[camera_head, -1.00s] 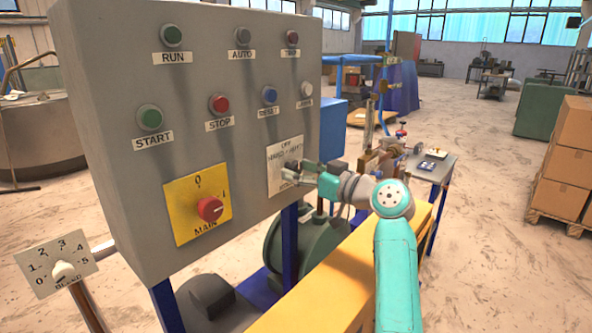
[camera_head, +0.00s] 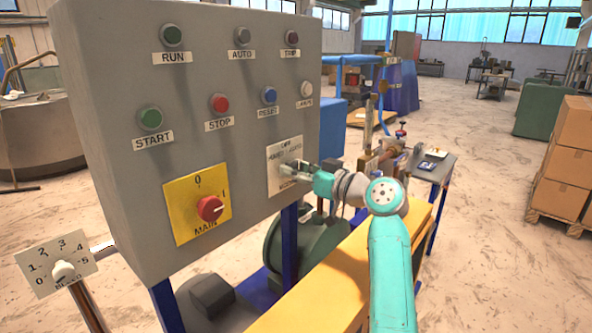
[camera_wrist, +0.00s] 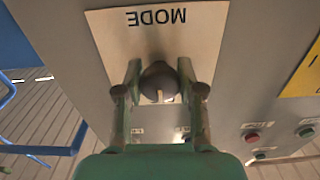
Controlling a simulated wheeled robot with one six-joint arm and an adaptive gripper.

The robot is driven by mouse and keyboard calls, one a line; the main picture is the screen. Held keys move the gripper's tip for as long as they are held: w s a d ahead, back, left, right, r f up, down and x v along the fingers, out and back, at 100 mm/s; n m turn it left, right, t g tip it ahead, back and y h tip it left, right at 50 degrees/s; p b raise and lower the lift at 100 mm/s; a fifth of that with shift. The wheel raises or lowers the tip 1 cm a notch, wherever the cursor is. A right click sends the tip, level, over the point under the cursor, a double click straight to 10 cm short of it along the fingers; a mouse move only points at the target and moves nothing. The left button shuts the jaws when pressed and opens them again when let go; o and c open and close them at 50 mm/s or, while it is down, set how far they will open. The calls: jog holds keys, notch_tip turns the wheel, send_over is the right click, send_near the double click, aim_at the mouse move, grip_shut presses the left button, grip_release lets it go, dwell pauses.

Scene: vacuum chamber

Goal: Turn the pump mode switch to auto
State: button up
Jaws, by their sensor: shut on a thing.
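The pump mode switch is a dark round knob (camera_wrist: 157,78) on a pale plate (camera_head: 275,184) at the lower right of the grey control panel. In the wrist view the word MODE on the plate appears upside down. My gripper (camera_wrist: 160,72) has one finger on each side of the knob and is shut on it; it also shows at the plate in the head view (camera_head: 291,171). A light mark shows on the knob's side away from MODE. In the head view the gripper covers the knob, and the position labels above are too blurred to read surely.
The grey panel (camera_head: 120,90) carries several buttons and lamps. A red main switch (camera_head: 210,208) sits on a yellow plate left of the mode plate. A dial plate (camera_head: 55,262) stands front left. A yellow beam (camera_head: 320,292) runs below my arm. Open floor lies at right.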

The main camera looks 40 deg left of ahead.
jog(key=m, duration=0.4)
jog(key=shift+m, duration=2.3)
jog(key=o, duration=1.1)
jog(key=shift+o, duration=0.2)
jog(key=s+d, duration=0.1)
jog(key=d, duration=1.1)
